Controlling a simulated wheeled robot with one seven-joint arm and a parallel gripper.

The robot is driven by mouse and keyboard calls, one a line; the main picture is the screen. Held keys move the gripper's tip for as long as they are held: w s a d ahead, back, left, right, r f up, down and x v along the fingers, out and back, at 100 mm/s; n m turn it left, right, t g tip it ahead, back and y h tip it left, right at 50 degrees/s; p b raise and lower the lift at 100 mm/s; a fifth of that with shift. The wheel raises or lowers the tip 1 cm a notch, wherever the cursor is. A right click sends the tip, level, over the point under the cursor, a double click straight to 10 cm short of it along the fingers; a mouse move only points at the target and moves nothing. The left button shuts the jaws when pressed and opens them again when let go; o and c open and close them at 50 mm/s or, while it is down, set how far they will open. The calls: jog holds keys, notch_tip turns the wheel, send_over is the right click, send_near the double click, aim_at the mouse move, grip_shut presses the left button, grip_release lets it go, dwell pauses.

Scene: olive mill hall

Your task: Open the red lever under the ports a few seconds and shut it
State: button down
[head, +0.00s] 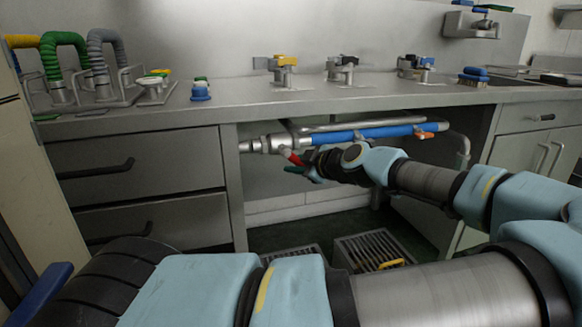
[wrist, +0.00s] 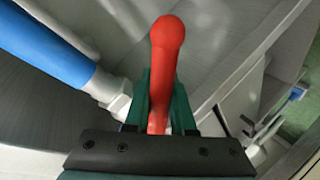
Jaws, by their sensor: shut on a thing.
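The red lever (head: 294,159) is on the pipework under the counter, left of the blue pipe section. In the wrist view the red lever (wrist: 167,60) stands up between the two green fingers, its rounded knob beyond the fingertips. My gripper (head: 299,169) is shut on the lever from the right and below. In the wrist view my gripper (wrist: 160,103) shows a finger on each side of the lever. The valve body behind the lever is mostly hidden there. The ports (head: 285,63) are coloured taps on the counter above. I cannot see any flow.
A blue pipe (head: 375,134) runs right of the lever, with an orange lever (head: 424,135) at its far end. Drawers (head: 135,165) close off the left and a cabinet (head: 540,155) the right. Floor grates (head: 375,250) lie below the open bay.

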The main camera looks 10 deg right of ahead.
jog(key=shift+d+r, duration=0.15)
jog(key=shift+d, duration=0.05)
dwell(0.3)
jog(key=c, duration=0.8)
grip_release()
jog(key=shift+o, duration=0.2)
